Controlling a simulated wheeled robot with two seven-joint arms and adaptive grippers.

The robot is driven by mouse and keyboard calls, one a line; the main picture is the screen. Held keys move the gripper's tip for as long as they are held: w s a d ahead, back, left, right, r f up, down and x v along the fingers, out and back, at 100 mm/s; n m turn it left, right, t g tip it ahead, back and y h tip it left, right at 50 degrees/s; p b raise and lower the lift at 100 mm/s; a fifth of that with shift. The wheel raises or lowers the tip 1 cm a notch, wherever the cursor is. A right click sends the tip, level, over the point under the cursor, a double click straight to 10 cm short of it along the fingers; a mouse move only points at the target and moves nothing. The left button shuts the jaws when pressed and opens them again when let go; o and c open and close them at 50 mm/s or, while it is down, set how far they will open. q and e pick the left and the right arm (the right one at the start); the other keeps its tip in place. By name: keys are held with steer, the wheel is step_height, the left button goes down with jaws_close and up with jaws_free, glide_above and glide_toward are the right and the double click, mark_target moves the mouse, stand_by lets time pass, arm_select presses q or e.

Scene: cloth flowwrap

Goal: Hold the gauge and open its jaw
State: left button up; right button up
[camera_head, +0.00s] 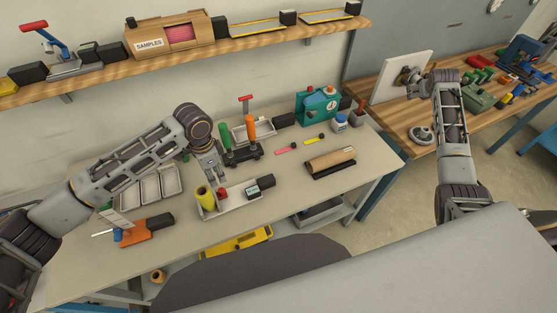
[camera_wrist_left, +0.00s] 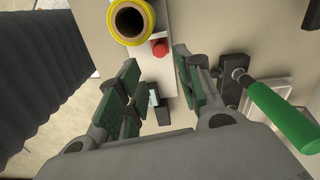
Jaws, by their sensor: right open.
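A small gauge (camera_head: 253,190) with a pale display and a black body lies at the right end of a light tray (camera_head: 236,205). It also shows partly between my fingers in the left wrist view (camera_wrist_left: 163,113). My left gripper (camera_head: 212,174) hangs above the bench, just behind and left of the gauge. In the left wrist view its green-padded fingers (camera_wrist_left: 157,88) are spread apart with nothing held. My right gripper (camera_head: 411,83) is open, far to the right by a white panel, well away from the gauge. The gauge's jaw is too small to make out.
A yellow roll (camera_head: 205,197) and a red knob (camera_head: 222,193) stand on the tray's left part. Green (camera_head: 226,136) and orange-handled (camera_head: 250,127) tools stand behind it. Bare bench top shows in front of the tray.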

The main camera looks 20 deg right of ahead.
steer(key=w+a+n+y, duration=0.25)
steer(key=w+a, duration=0.25)
steer(key=a, duration=0.6)
steer(key=w+a+n+y, duration=0.2)
steer(key=w+a+n, duration=0.15)
steer(key=a, duration=0.85)
steer(key=a+f+n+g+y, duration=0.15)
steer(key=a+n, duration=0.35)
steer(key=a, duration=1.5)
steer(key=n+g+y, duration=0.1)
steer(key=n+g, duration=0.5)
steer(key=n, duration=0.6)
glide_above(260, 182)
step_height(260, 182, down, 5)
steer(key=shift+r+t, duration=0.2)
steer(key=shift+t, duration=0.05)
steer(key=shift+f, duration=0.1)
steer(key=shift+f, duration=6.8)
